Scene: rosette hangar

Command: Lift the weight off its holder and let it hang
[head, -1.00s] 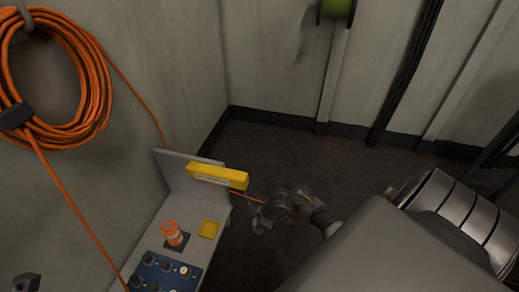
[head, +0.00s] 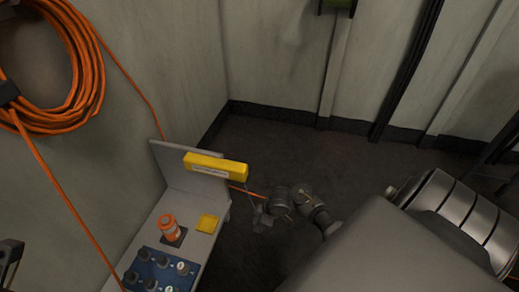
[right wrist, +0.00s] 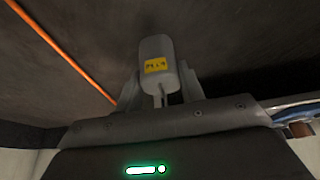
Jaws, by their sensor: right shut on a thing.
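The weight (right wrist: 156,66) is a grey rounded cylinder with a yellow label. In the right wrist view it is between the fingers of my right gripper (right wrist: 160,95), which is shut on it at its thin stem. In the head view my right gripper (head: 266,212) is small and dark, just right of the bench's end, and the weight is hard to make out there. An orange cord (head: 250,193) runs from the bench towards it. A holder is not clearly visible. A dark part at the lower left edge looks like my left gripper (head: 11,262); its jaws are unclear.
The grey bench (head: 190,235) bears an orange cylinder (head: 168,227), a yellow pad (head: 207,222) and a blue knob panel (head: 160,270). A yellow bar (head: 215,166) is on its upright panel. Coiled orange cable (head: 80,90) hangs on the left wall. The dark floor beyond is clear.

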